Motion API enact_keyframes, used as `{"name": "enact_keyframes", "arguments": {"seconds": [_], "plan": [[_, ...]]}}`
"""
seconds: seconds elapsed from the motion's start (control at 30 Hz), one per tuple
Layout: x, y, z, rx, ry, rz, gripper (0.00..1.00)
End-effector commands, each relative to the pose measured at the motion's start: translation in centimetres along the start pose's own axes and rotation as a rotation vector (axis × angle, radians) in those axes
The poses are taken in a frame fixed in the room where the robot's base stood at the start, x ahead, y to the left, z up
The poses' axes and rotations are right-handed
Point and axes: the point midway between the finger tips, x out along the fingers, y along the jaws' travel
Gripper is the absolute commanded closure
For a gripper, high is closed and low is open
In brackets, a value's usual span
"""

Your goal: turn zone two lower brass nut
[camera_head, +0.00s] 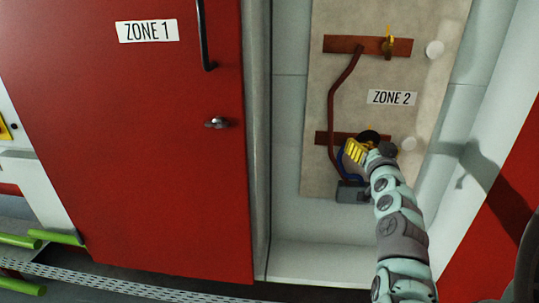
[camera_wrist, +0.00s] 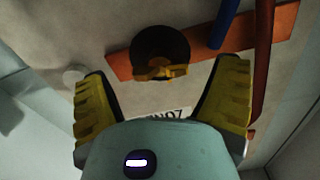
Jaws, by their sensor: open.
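The zone two lower brass nut (camera_wrist: 160,72) shows in the wrist view in front of a round black disc (camera_wrist: 160,48) on an orange-red bar (camera_wrist: 122,62). My gripper (camera_wrist: 165,70) is open, with one yellow finger on each side of the nut and clear gaps between. I see no contact, and how far the fingertips are from the nut in depth is unclear. In the head view my gripper (camera_head: 370,149) is at the lower red bar (camera_head: 323,137) and largely hides the nut. The ZONE 2 sign (camera_head: 391,97) is above it.
An upper brass nut (camera_head: 389,47) sits on the upper red bar (camera_head: 345,44). A red pipe (camera_head: 332,95) and a blue hose (camera_wrist: 223,25) run beside the lower bar. A red ZONE 1 door (camera_head: 130,140) stands left. A white side wall bounds the recess at right.

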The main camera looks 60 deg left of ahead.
Motion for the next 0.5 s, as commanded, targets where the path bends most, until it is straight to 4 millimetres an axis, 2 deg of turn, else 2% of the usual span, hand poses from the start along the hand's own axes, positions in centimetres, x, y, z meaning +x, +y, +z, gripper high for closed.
{"name": "enact_keyframes", "arguments": {"seconds": [0.2,0.5], "plan": [[1.6,-0.2,0.1,0.001,-0.002,-0.004,0.13],[1.9,-0.2,0.0,0.001,0.000,-0.003,0.13]]}}
